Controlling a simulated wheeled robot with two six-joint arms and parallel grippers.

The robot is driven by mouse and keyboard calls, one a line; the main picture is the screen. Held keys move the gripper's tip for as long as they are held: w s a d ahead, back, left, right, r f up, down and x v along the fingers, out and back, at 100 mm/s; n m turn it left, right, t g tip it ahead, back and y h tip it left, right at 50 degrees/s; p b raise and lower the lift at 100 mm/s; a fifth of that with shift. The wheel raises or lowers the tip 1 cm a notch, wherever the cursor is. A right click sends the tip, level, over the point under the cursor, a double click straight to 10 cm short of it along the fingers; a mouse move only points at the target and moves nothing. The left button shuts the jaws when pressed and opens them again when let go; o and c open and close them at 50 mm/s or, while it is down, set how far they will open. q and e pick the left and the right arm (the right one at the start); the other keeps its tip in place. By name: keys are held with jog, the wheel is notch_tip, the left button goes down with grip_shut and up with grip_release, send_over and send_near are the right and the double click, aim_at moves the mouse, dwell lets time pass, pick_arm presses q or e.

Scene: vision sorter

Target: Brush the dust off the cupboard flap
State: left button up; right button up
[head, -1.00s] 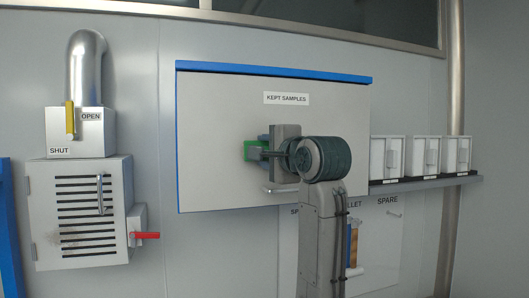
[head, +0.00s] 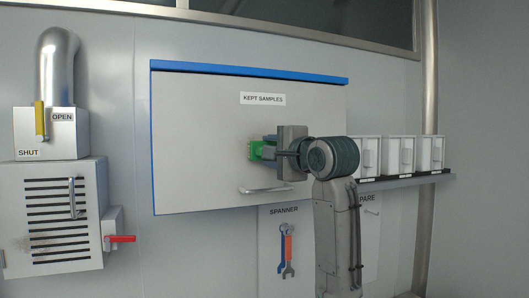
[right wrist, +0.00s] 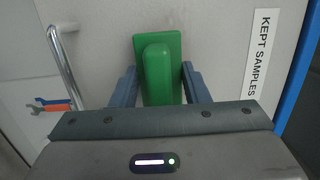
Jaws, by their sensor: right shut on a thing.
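The cupboard flap (head: 200,130) is a pale grey panel with a blue edge along its top and left. It carries a KEPT SAMPLES label (head: 262,98) and a bar handle (head: 265,190) near its bottom edge. I can make out no dust on it. My right gripper (head: 267,150) is shut on a green brush (head: 254,150), in front of the flap's middle, below the label. In the right wrist view the green brush (right wrist: 160,70) sits between both fingers; its far end is at or close to the flap, contact unclear. My left gripper is not in view.
At left are a vented box (head: 55,215) with a red lever (head: 121,239) and a duct with a yellow handle (head: 40,120). A shelf (head: 410,182) with small white boxes stands at right. A spanner panel (head: 270,265) is below the flap. The flap's left half is clear.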

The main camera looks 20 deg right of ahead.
jog(key=shift+d, duration=3.5)
jog(key=shift+s+a, duration=0.1)
jog(key=shift+a, duration=6.35)
jog(key=shift+a+r, duration=0.1)
jog(key=shift+a, duration=0.75)
jog(key=shift+r, duration=0.1)
jog(key=shift+d+r, duration=0.1)
jog(key=shift+r, duration=0.05)
jog(key=shift+d+b, duration=0.5)
jog(key=shift+d, duration=6.75)
jog(key=shift+a+p, duration=0.5)
jog(key=shift+a, duration=6.8)
